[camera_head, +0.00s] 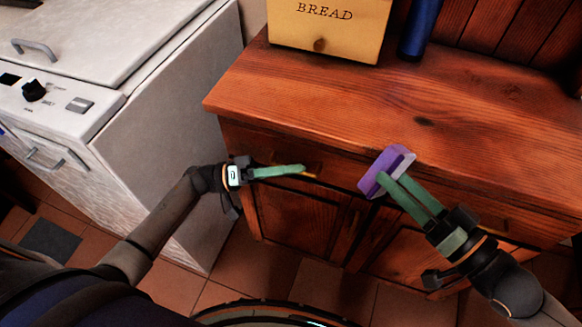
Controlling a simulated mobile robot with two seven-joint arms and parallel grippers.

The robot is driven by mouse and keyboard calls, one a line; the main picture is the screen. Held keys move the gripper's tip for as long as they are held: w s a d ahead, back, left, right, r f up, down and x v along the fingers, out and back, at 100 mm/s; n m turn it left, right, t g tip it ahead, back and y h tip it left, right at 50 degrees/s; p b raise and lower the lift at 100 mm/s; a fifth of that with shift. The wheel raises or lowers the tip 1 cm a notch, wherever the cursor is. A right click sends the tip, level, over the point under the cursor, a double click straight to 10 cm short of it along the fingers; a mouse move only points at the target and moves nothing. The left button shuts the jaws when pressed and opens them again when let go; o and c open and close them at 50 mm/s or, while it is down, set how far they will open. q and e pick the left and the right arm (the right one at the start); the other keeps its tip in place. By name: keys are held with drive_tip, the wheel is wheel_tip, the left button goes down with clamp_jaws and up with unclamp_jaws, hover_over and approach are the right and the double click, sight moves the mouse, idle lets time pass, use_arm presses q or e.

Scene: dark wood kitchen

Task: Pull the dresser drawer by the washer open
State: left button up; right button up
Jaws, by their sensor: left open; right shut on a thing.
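The wooden dresser (470,100) stands to the right of the white washer (165,140). Its left drawer front (265,152), the one by the washer, lies under the top's edge and looks shut. My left gripper (302,169) is open in front of this drawer, its green fingers seen nearly edge-on and pointing right. A small brownish handle (311,175) shows just at the fingertips; I cannot tell whether they touch it. My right gripper (382,178) is shut on a purple and grey sponge-like block (375,167), held near the dresser's front edge.
A yellow bread box (328,30) and a dark blue cylinder (421,27) stand at the back of the dresser top. The rest of the top is clear. Cupboard doors (297,215) are below the drawers. Tiled floor (325,287) shows in front.

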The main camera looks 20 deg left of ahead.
use_arm(q)
drive_tip(key=shift+d, duration=0.1)
clamp_jaws()
idle(0.3)
idle(1.1)
